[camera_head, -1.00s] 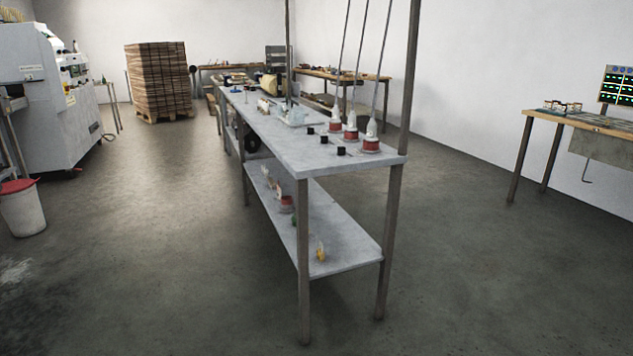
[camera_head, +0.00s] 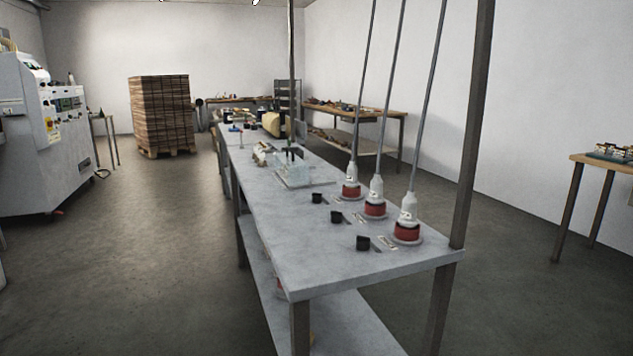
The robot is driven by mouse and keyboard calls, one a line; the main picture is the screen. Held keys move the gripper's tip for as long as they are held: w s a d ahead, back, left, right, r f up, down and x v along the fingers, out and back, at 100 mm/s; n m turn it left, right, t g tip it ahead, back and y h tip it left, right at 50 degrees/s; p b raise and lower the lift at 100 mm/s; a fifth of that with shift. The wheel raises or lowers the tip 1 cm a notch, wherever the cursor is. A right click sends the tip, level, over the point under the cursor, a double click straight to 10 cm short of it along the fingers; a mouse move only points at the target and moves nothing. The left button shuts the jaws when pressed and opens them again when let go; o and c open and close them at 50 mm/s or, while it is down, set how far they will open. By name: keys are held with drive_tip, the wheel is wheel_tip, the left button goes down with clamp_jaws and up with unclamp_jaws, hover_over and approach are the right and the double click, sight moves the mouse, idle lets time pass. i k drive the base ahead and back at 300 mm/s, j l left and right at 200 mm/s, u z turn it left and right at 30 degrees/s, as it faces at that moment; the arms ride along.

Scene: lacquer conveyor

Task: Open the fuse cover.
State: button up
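I cannot make out a fuse cover for certain in the head view. A grey bench (camera_head: 330,272) fills the centre. Three red and white plug-like fittings (camera_head: 375,198) stand on its right side, with rods or cables rising from them. Small black blocks (camera_head: 336,217) sit beside them with small plates between. A pale, partly clear object (camera_head: 295,175) lies farther back on the bench. A white machine (camera_head: 40,140) with a control panel stands at the left. My gripper is not in view.
Metal posts (camera_head: 470,125) rise from the bench. A stack of brown boards (camera_head: 161,115) stands on a pallet at the back left. Wooden tables stand along the right wall (camera_head: 380,112) and at the right edge (camera_head: 606,160). The floor left of the bench (camera_head: 150,240) is clear.

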sight(287, 160)
drive_tip(key=i+u, duration=0.2)
drive_tip(key=i, duration=0.4)
drive_tip(key=i+j+z, duration=0.1)
drive_tip(key=j, duration=0.9)
drive_tip(key=i+j, duration=0.35)
drive_tip(key=i+j+z, duration=0.1)
drive_tip(key=i+j, duration=0.25)
drive_tip(key=j, duration=0.25)
drive_tip(key=i+l, duration=0.15)
drive_tip(key=i, duration=0.25)
drive_tip(key=i+l, duration=0.15)
drive_tip(key=i, duration=0.2)
drive_tip(key=l+z, duration=0.05)
